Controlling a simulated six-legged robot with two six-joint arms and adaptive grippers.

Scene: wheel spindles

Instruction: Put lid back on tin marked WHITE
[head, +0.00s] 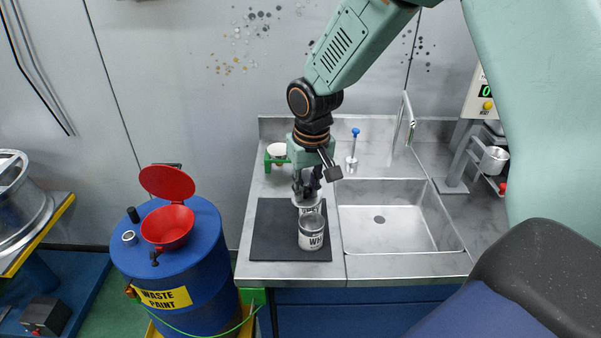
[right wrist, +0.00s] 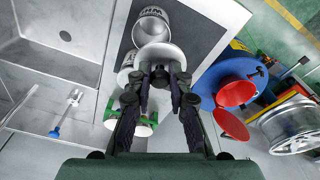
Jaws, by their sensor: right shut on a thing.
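An open metal tin (head: 312,235) with a white label reading "WH…" stands upright on a dark mat (head: 272,240) on the steel counter. In the right wrist view the tin (right wrist: 152,24) shows near the top, its label upside down. Another pale tin (right wrist: 127,68) is partly hidden behind the lid and gripper. My left gripper is not in view.
A sink (head: 385,217) lies right of the mat. A blue waste paint drum (head: 180,265) with a red funnel is at left. The mat's front left is clear.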

